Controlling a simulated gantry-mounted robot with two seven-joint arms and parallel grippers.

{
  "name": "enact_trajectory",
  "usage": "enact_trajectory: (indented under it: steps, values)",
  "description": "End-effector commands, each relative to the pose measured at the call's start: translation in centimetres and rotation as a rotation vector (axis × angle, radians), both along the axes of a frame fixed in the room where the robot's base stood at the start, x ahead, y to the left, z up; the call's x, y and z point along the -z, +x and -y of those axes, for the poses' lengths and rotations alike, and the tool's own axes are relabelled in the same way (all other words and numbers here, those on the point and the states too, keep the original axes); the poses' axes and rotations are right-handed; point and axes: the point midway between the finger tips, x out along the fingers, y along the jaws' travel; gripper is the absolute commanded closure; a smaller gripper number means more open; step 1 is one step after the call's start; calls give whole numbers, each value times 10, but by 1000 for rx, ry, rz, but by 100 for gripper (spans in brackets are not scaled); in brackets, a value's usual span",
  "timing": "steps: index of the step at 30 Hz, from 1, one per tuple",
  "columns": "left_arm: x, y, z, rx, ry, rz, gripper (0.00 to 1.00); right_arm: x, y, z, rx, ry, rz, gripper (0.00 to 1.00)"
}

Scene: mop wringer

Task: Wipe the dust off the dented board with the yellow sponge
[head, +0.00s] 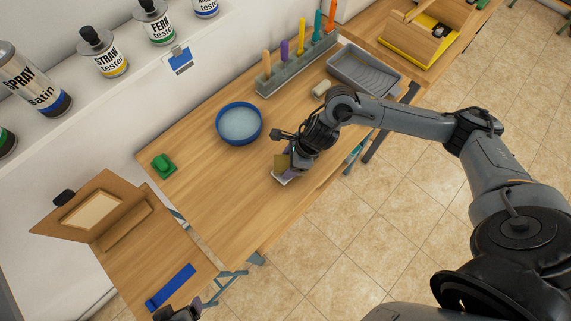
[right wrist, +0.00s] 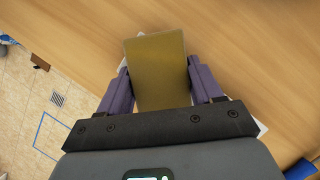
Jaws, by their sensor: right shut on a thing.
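My right gripper (head: 287,162) is shut on the yellow sponge (head: 281,161), a mustard-coloured block. In the right wrist view the sponge (right wrist: 157,70) sits between the two purple fingers of the gripper (right wrist: 160,90). A pale board (head: 284,181) lies on the wooden table under the sponge and gripper. Only thin edges of it show, so its dent and any dust are hidden. The sponge is over the board; I cannot tell whether it touches.
A blue bowl (head: 239,123) stands behind the gripper on the table (head: 215,195). A green object (head: 163,165) lies at left. A tool rack (head: 297,69), a small pale block (head: 321,88) and a grey tray (head: 364,72) are at the back right. The table left of the gripper is clear.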

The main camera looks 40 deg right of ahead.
Motion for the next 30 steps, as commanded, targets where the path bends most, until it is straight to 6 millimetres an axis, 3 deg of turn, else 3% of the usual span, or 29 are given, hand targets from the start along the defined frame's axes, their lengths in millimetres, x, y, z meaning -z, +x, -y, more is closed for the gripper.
enact_trajectory:
  steps: [21,30]
  values:
    - [25,0,3,-8,-12,-1,16,3,5,38,-1,-1,0,69]
    - [27,0,1,-2,-3,0,16,-1,5,34,-2,1,0,69]
